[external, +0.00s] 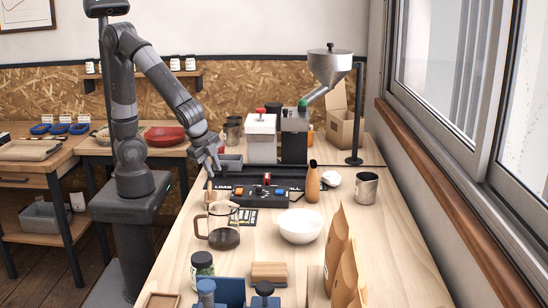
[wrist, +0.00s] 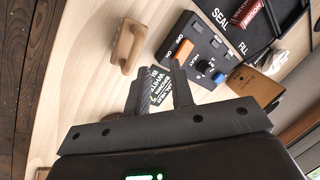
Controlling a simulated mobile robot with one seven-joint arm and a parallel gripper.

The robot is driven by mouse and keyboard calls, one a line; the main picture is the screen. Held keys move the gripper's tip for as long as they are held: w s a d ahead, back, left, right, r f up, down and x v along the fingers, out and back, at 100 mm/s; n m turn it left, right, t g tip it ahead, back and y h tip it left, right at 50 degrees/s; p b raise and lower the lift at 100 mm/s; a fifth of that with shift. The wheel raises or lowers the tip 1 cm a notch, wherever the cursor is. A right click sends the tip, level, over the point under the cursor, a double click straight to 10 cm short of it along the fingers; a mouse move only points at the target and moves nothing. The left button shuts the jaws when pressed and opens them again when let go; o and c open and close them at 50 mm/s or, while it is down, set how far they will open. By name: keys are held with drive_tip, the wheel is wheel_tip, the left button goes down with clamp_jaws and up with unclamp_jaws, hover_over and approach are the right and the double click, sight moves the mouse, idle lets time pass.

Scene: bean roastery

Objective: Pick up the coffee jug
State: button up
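The coffee jug (external: 224,238) stands upright on the near-left part of the wooden counter in the external view. It is clear glass with a brown handle at its left and dark contents at the bottom. My gripper (external: 213,168) is above the counter's left edge, behind the jug and higher, apart from it. In the wrist view my gripper (wrist: 160,92) has its two fingers apart with nothing held between them. A printed card lies on the counter beyond the fingers. I cannot make out the jug in the wrist view.
A black control box (external: 261,195) and a small wooden handled block (wrist: 127,46) lie near my gripper. A white bowl (external: 300,226) stands right of the jug; a dark-lidded jar (external: 202,268) is in front. Paper bags (external: 340,255) and a metal cup (external: 366,188) stand at right.

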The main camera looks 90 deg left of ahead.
drive_tip(key=s+d+r+m+h, duration=0.1)
drive_tip(key=d+m+h, duration=0.35)
drive_tip(key=d, duration=0.75)
drive_tip(key=s+d+r+m+h, duration=0.1)
drive_tip(key=s+d+r+h, duration=0.15)
drive_tip(key=r, duration=0.55)
drive_tip(key=s+d+r+h, duration=0.1)
drive_tip(key=d+r+h, duration=0.25)
drive_tip(key=r, duration=0.35)
approach(195, 224)
drive_tip(key=shift+t, duration=0.3)
drive_tip(key=f, duration=0.1)
drive_tip(key=d+f, duration=0.1)
drive_tip(key=f, duration=0.1)
drive_tip(key=d+f, duration=0.1)
drive_tip(key=shift+w+d+f, duration=0.25)
drive_tip(key=shift+w, duration=0.1)
drive_tip(key=shift+d+f, duration=0.15)
drive_tip(key=shift+x, duration=2.5)
